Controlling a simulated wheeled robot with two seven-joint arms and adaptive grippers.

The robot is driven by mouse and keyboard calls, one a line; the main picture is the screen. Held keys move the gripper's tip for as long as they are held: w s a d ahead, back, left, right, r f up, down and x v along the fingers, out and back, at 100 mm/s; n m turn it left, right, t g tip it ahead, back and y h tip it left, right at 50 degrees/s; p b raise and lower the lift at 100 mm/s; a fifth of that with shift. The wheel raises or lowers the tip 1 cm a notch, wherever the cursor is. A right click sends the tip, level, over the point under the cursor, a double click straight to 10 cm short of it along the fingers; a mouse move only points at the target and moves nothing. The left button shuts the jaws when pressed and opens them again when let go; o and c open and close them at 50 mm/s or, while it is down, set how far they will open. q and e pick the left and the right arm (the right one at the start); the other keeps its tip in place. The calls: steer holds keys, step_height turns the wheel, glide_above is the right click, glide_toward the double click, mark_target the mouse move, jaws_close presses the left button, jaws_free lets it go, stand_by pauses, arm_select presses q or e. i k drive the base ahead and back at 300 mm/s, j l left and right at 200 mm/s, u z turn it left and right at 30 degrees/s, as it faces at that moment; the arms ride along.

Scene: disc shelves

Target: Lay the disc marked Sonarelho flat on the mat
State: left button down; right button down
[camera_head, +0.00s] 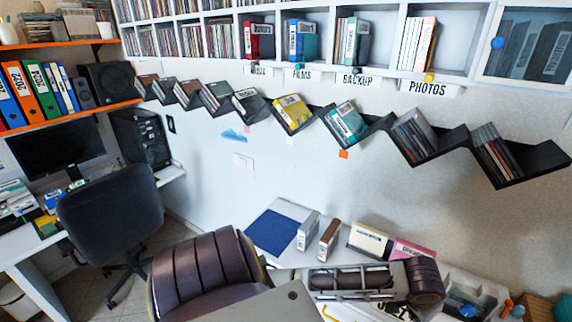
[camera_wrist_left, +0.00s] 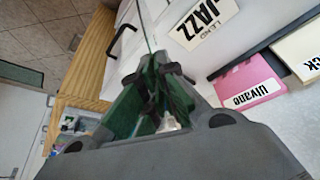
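The blue mat (camera_head: 272,232) lies on the white table below the zigzag shelves, and its surface is bare. Right of it on the table stand a grey case (camera_head: 307,231), a brown case (camera_head: 329,240), a cream case (camera_head: 368,240) and a pink case (camera_head: 410,250). In the left wrist view the pink case reads Ulvane, beside the partly seen cream case (camera_wrist_left: 302,48). I cannot read Sonarelho on anything. My left gripper (camera_wrist_left: 160,92) has dark fingers close together with green surfaces around them. Whether it grips something is unclear. I cannot make out my right gripper.
Zigzag wall shelves (camera_head: 520,170) hold several disc cases. A white cubby shelf (camera_head: 460,50) is above them. A black chair (camera_head: 112,215) stands at the left desk. A JAZZ card (camera_wrist_left: 207,22) lies near the pink case. My dark arm links cover the table's front.

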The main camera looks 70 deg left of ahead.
mark_target(272, 231)
steer(key=i+l+u, duration=0.1)
steer(key=u, duration=0.3)
steer(key=i+l+u, duration=0.1)
steer(key=u, duration=0.25)
steer(key=l+u, duration=0.15)
steer(key=u, duration=0.25)
steer(key=i+u, duration=0.2)
steer(key=u, duration=0.2)
steer(key=i+l+u, duration=0.15)
steer(key=u, duration=0.25)
steer(key=i+l+u, duration=0.15)
steer(key=u, duration=0.3)
